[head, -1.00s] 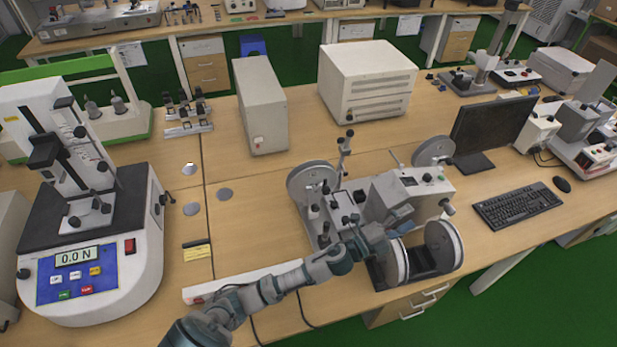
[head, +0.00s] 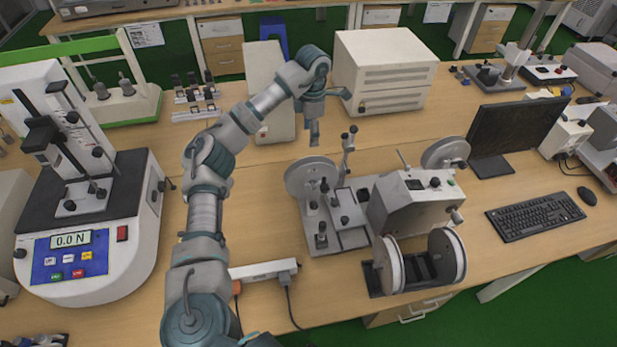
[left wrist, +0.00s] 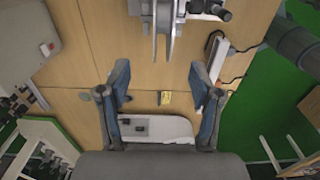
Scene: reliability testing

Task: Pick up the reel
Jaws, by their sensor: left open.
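Grey disc-shaped reels are on the bench winding machine (head: 415,210). One reel (head: 312,177) stands upright at its left end, another (head: 446,153) at its back right. A pair of large discs (head: 447,257) stands on the front side. I cannot tell which one the task means. My left gripper (head: 330,115) is open and empty, raised behind and above the left reel, apart from it. In the left wrist view the open fingers (left wrist: 158,72) have bare bench between them, and a reel (left wrist: 167,35) shows nearly edge-on at the top. My right gripper is not in view.
A force tester (head: 90,220) stands at the left. A beige box (head: 385,75) is behind the winder, and another (head: 262,75) is partly hidden by my arm. A monitor (head: 510,130) and keyboard (head: 535,215) are to the right. A power strip (head: 263,270) lies in front.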

